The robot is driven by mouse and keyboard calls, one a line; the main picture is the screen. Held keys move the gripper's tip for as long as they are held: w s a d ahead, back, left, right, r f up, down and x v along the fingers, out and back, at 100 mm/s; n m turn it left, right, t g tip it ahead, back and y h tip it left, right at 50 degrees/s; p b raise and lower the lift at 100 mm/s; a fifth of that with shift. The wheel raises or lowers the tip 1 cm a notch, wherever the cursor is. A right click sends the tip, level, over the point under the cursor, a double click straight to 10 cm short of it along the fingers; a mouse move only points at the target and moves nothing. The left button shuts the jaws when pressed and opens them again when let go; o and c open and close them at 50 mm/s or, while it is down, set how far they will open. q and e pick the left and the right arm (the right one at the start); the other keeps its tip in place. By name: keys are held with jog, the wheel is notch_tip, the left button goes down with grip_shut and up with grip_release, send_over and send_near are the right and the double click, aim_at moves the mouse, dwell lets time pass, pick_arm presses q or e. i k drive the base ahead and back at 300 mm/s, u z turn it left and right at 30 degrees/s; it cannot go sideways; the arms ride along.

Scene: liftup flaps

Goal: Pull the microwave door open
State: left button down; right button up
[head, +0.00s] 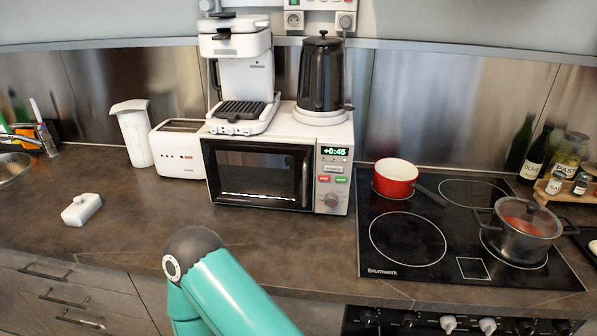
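The white microwave (281,165) stands on the dark counter against the back wall. Its dark door (255,174) is shut, with a vertical handle (307,180) at the door's right side. The control panel (332,180) right of the handle shows a green display, buttons and a knob. A teal link of one of my arms reaches up from the bottom in front of the counter, below the microwave and apart from it. Neither of my grippers shows in the head view.
A coffee machine (236,70) and a black kettle (321,75) stand on top of the microwave. A white toaster (179,149) sits close on its left. The hob (408,240) with a red pan (395,178) and a pot (520,232) lies on the right. A butter dish (81,209) sits at left; counter before the door is clear.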

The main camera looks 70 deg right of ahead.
aim_at(278, 172)
jog(key=z, duration=0.2)
jog(key=k, duration=1.1)
jog(key=z, duration=0.55)
jog(key=i, duration=0.5)
jog(key=z, duration=0.1)
